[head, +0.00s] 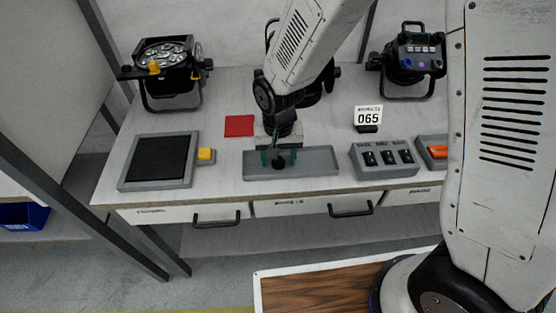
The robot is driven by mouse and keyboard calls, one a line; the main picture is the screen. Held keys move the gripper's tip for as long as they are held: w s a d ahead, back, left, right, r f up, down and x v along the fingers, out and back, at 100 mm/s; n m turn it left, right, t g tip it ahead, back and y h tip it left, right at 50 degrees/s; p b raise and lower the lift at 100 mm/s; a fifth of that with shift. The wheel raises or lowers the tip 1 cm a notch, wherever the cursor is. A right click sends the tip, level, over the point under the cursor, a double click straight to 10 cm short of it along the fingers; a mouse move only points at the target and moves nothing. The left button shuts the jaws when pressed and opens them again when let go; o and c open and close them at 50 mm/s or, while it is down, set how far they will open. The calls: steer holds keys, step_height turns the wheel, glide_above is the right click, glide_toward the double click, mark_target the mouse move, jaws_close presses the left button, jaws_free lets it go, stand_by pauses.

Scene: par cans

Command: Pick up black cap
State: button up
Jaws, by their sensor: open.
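A small black cap (279,164) lies at the left part of a shallow grey tray on the workbench. My gripper (279,156) points down over the tray with its greenish fingers apart. The fingers stand on the left and right of the black cap. I cannot tell whether they touch it. Part of the cap is hidden by the fingers.
The grey tray (318,163) sits at the bench's front edge. Par cans (168,68) (411,57) stand behind.

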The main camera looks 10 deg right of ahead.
steer(key=c, duration=1.1)
steer(key=shift+r, duration=0.1)
